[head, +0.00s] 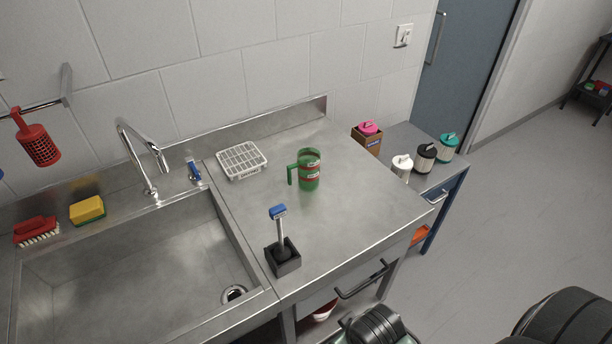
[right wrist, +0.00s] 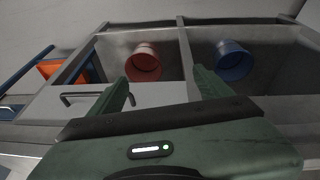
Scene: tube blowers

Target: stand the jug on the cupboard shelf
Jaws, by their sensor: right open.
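The green jug (head: 311,183) with red bands stands upright on the steel counter (head: 360,205), its handle to the left. Both my grippers are away from it. My right gripper is low in front of the counter, seen partly at the head view's bottom edge. In the right wrist view my right gripper (right wrist: 165,80) is open with nothing between its fingers. Beyond the fingers is an open shelf space under the counter, with a red bucket (right wrist: 143,66) and a blue bucket (right wrist: 233,64). Which shelf is the cupboard shelf I cannot tell. My left gripper is out of view.
A white rack (head: 241,160) and a brush in a black holder (head: 283,258) stand on the counter. The sink (head: 150,270) is left. A drawer handle (head: 365,280) juts from the counter front. Lidded containers (head: 424,157) stand on a lower table right.

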